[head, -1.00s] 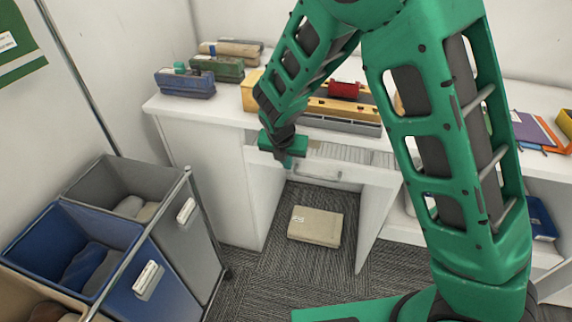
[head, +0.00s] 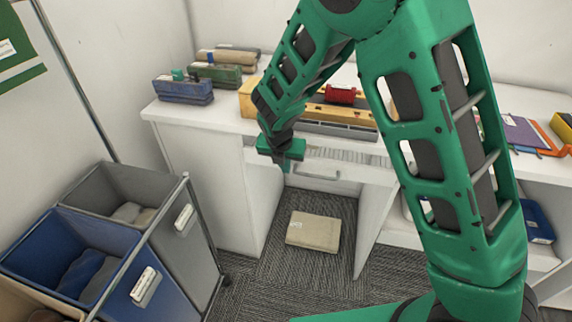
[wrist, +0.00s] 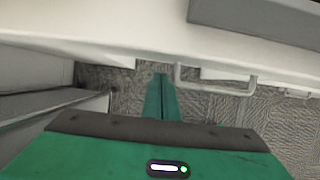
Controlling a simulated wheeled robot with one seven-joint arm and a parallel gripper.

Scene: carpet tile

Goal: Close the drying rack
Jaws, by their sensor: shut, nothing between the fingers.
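No separate drying rack stands out. Under the white desk's top, a white pull-out drawer (head: 360,173) with a slatted or lined interior sticks out, so it is at least partly open. Its bar handle (head: 318,176) is on the front, and a handle (wrist: 215,88) also shows in the wrist view. My green gripper (head: 284,163) is shut and empty, pointing down at the left end of the drawer front. In the wrist view its closed fingers (wrist: 161,95) point past a white edge toward the carpet. I cannot tell whether it touches the drawer.
A beige box (head: 314,231) lies on the carpet under the desk. A grey bin (head: 190,250) and a blue bin (head: 118,300) stand in a wheeled frame at left. A yellow tool tray (head: 350,112) and several blocks are on the desk (head: 225,112). Carpet is clear before the beige box.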

